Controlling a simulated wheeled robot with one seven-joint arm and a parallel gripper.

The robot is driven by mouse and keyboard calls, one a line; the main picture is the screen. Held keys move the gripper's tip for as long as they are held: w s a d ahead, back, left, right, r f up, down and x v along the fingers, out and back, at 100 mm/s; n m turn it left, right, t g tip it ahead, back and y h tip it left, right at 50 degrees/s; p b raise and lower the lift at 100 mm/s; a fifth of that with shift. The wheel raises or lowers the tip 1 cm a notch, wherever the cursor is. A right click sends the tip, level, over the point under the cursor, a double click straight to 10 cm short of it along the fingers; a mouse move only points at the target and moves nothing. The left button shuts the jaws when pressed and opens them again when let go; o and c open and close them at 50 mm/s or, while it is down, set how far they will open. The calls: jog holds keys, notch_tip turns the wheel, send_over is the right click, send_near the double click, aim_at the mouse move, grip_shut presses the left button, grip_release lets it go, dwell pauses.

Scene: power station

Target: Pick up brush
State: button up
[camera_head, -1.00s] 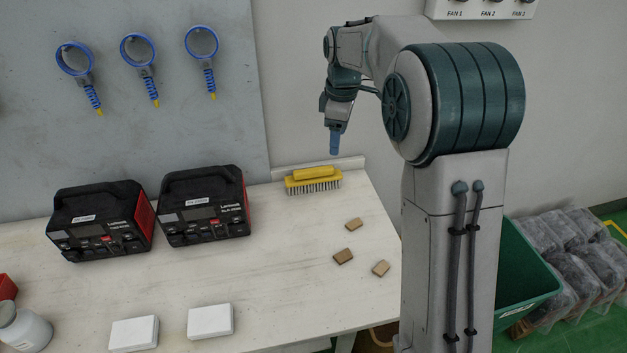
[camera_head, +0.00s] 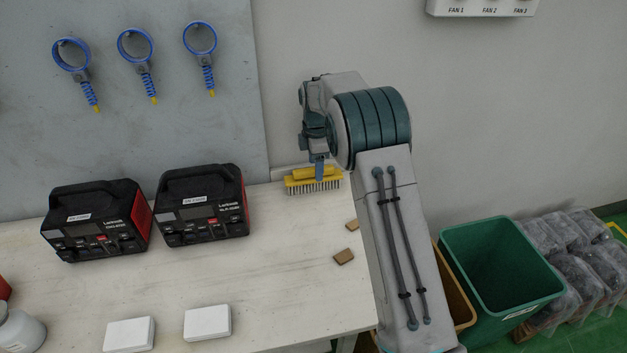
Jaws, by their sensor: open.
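The yellow brush (camera_head: 300,183) with dark bristles lies at the back edge of the white table, against the wall strip. My gripper (camera_head: 319,172) is right at the brush, its blue fingertips in front of or over the brush's yellow handle. The fingers overlap the handle in this view, so I cannot tell whether they straddle or touch it. The jaws are open. My arm hides part of the area to the right of the brush.
Two black power units (camera_head: 202,206) (camera_head: 97,221) stand left of the brush. Small brown blocks (camera_head: 344,257) lie in front of it. White boxes (camera_head: 208,323) sit near the front edge. A green bin (camera_head: 503,262) stands on the floor at right.

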aim_at(313, 178)
jog(key=f, duration=0.5)
jog(key=shift+a+f, duration=0.3)
jog(key=shift+c, duration=0.3)
jog(key=c, duration=0.9)
